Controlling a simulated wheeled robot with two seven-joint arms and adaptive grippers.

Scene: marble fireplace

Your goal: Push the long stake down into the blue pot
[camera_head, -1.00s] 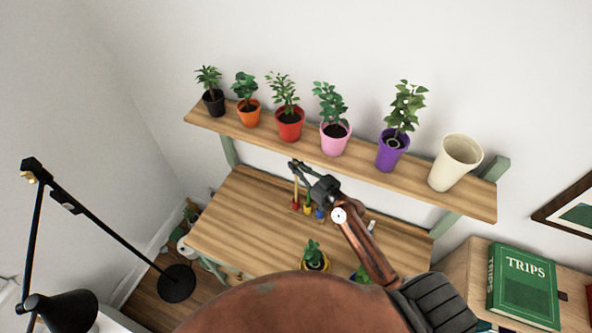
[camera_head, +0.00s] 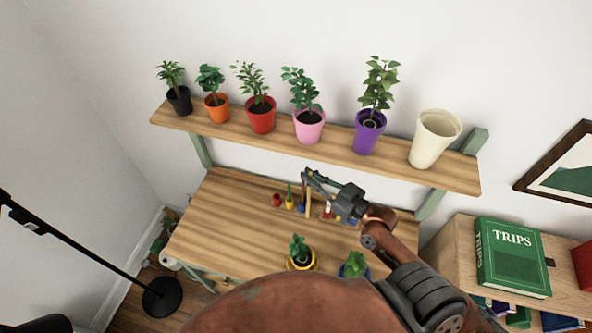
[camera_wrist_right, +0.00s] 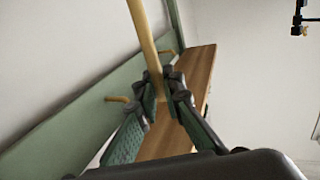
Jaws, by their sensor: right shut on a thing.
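My right gripper (camera_head: 311,180) reaches over the back of the desk and is shut on the long stake (camera_head: 308,201), a thin pale wooden stick. In the right wrist view the stake (camera_wrist_right: 146,42) runs from the top edge down between the two closed fingers (camera_wrist_right: 165,92). The blue pot (camera_head: 342,271) stands at the desk's front, holding a small green plant (camera_head: 355,262); my own body hides its lower part. The stake is apart from the pot, behind and left of it. My left gripper is out of view.
A yellow pot (camera_head: 302,266) with a plant stands left of the blue one. Small coloured-handled tools (camera_head: 289,203) stand at the desk's back. The shelf (camera_head: 337,157) above holds several potted plants and an empty cream pot (camera_head: 435,140). The desk's left half (camera_head: 220,225) is clear.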

